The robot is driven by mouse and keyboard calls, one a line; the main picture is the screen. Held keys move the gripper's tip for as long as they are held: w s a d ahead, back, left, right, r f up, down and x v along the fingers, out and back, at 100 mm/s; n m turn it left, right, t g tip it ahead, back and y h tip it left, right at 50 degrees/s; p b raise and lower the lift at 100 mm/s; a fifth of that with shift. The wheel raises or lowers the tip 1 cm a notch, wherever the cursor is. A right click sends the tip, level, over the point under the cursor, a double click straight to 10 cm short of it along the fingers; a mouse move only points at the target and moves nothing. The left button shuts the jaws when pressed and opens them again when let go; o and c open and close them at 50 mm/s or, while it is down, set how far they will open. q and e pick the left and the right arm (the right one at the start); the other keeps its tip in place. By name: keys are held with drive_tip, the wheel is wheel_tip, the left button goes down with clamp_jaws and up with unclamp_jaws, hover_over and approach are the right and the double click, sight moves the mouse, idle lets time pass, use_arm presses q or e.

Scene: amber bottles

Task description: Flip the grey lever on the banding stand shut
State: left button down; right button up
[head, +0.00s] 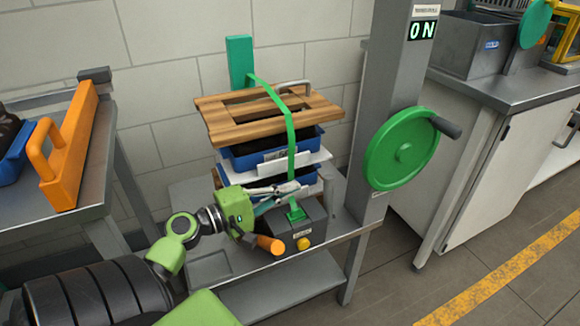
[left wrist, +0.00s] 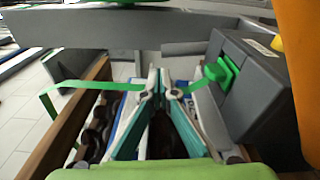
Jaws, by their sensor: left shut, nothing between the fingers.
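The banding stand's grey box (head: 312,222) has a yellow button and a green clamp (head: 296,212) on top. An orange grip (head: 270,244) sticks out at its left front; a large orange part also fills the right edge of the left wrist view (left wrist: 302,70). I cannot clearly make out the grey lever or its position. My left gripper (head: 290,187) is shut and empty, over the left side of the box, by the green strap (head: 291,140). In the left wrist view its fingertips (left wrist: 161,82) are together, left of the grey box (left wrist: 238,90). My right gripper is out of view.
A wooden frame (head: 235,126) lies on stacked blue and white trays (head: 240,160) behind the gripper, under the strap. A grey post with a green handwheel (head: 402,150) stands to the right. An orange-handled piece (head: 68,150) is on the left table. The floor at right is clear.

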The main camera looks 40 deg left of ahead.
sight(328, 199)
use_arm(q)
drive_tip(key=shift+s+a+f+y, duration=0.15)
drive_tip(key=shift+a+f+y, duration=0.25)
drive_tip(key=shift+a, duration=0.45)
drive_tip(key=shift+d, duration=0.15)
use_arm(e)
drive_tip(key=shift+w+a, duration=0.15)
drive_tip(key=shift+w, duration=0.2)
